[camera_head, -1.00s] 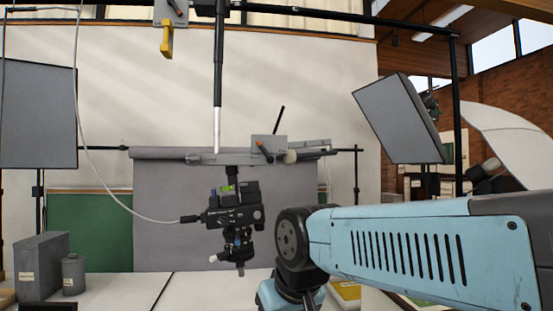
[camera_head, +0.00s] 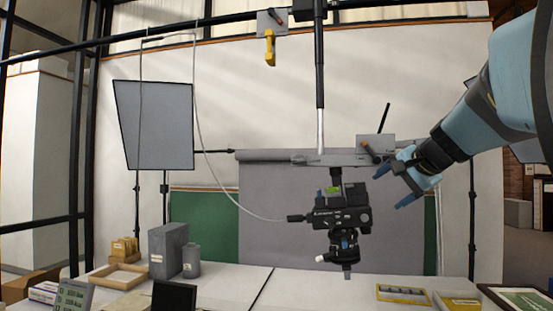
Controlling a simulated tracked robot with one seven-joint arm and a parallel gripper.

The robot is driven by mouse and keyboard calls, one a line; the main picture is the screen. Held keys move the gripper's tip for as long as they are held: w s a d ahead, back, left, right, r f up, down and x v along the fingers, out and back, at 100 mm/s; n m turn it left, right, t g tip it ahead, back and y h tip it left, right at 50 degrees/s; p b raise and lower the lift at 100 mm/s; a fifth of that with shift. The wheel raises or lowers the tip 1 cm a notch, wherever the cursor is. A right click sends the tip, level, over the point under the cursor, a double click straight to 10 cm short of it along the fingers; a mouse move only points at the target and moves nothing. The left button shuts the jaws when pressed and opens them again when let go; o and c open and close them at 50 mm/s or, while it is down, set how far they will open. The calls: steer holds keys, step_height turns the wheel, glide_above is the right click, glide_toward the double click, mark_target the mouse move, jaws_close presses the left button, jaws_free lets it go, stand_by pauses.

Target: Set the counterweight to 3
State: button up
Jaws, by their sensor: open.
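A black camera (camera_head: 342,215) hangs below a horizontal grey arm (camera_head: 330,158) on a vertical column (camera_head: 320,110). A grey plate (camera_head: 375,147) with an orange-handled lever (camera_head: 370,152) sits toward the right of that arm. My gripper (camera_head: 397,183) is open and empty, just right of and slightly below the plate. Its blue fingers point left and overlap the right part of the horizontal arm in the picture. I cannot tell whether they touch it. The counterweight is not clearly identifiable; my gripper hides that end. No setting number is readable.
A thin pale cable (camera_head: 215,175) loops to the camera's left side. A grey light panel (camera_head: 155,125) stands at left. The white table (camera_head: 235,288) below holds a grey box (camera_head: 168,250), a canister (camera_head: 191,260) and trays. The table's middle is clear.

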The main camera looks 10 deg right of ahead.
steer(key=w+d+r+m+t+h, duration=0.1)
steer(key=w+d+r+m+t, duration=0.15)
steer(key=d+r, duration=0.4)
steer(key=w+d+r+m+t+h, duration=0.1)
steer(key=w+d+r+m+t, duration=0.15)
steer(key=d+r, duration=0.4)
steer(key=shift+g, duration=0.5)
steer(key=x, duration=0.4)
steer(key=f+x, duration=0.1)
steer(key=x, duration=0.3)
steer(key=d+f+x, duration=0.1)
steer(key=x, duration=0.4)
steer(key=shift+s, duration=0.15)
